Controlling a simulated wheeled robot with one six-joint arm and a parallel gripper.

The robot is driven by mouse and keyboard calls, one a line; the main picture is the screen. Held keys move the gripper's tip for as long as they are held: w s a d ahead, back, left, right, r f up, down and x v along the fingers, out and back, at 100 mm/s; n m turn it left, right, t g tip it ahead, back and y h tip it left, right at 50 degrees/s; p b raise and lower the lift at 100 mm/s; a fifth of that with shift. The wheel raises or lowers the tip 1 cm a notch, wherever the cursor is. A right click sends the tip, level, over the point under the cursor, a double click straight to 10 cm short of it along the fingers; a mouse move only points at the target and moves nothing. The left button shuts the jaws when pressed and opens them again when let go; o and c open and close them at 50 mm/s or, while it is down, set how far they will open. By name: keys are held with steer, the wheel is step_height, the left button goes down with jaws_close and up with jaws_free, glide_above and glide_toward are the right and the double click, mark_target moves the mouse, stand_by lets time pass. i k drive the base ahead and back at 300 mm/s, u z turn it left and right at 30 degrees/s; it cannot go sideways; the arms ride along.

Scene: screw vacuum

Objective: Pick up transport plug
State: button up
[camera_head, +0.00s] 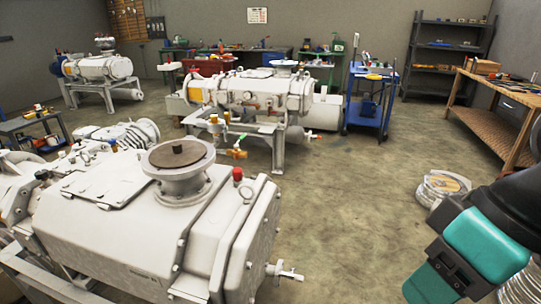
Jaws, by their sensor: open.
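A large white vacuum pump (120,225) fills the lower left of the head view. A small red plug (238,174) sits upright on its top, next to a metal lifting eye. A brown round cover (178,153) lies on the pump's raised flange. I cannot tell for certain which is the transport plug; the red piece looks like a plug. My gripper (456,266), teal and black, is at the lower right. It is open, well to the right of the pump and apart from it. Its fingertips are partly cut off by the frame.
A second white pump (250,92) stands on a frame further back. A blue cart (368,112) is right of it. A wooden workbench (500,110) lines the right side. A coiled hose (441,187) lies on the floor near my arm. Clear floor (350,210) separates pump and arm.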

mark_target(238, 171)
steer(key=u, duration=0.25)
steer(key=i, duration=1.5)
steer(key=u, duration=0.5)
